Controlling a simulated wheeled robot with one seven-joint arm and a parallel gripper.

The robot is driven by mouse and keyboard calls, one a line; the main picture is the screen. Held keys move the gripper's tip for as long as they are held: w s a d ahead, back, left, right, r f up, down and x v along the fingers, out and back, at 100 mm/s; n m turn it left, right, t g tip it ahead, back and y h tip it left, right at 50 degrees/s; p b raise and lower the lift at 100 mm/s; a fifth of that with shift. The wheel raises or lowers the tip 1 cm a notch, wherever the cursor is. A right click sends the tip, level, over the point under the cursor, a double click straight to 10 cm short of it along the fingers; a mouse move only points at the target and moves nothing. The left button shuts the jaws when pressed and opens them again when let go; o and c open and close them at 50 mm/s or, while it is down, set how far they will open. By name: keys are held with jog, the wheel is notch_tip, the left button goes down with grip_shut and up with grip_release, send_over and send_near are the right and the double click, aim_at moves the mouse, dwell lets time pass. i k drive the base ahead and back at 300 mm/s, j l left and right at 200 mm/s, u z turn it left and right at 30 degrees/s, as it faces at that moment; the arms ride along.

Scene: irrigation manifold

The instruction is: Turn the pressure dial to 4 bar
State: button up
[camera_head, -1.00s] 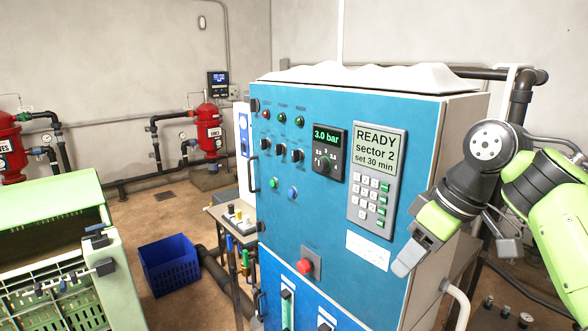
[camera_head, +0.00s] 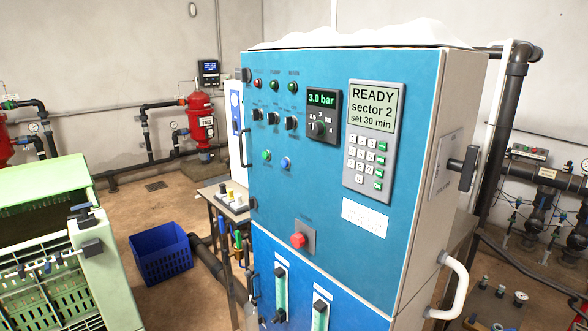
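The pressure dial (camera_head: 318,129) is a round dark knob on a black panel in the upper part of the blue cabinet door. The green display (camera_head: 321,99) above it reads 3.0 bar. Small scale numbers surround the knob, too small to read surely. The blue control cabinet (camera_head: 280,200) stands in the middle of the view. My gripper and arm are out of view.
A keypad panel (camera_head: 373,140) reading READY, sector 2, set 30 min is right of the dial. A red button (camera_head: 299,240) sits lower. A black handle (camera_head: 466,168) and white bar (camera_head: 456,285) stick out on the cabinet's right side. A blue crate (camera_head: 160,255) and green crate (camera_head: 45,190) stand left.

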aim_at(317, 127)
jog(key=i+j+u, duration=0.75)
jog(key=j+u, duration=0.2)
jog(key=i+j+u, duration=0.25)
jog(key=i+u, duration=0.2)
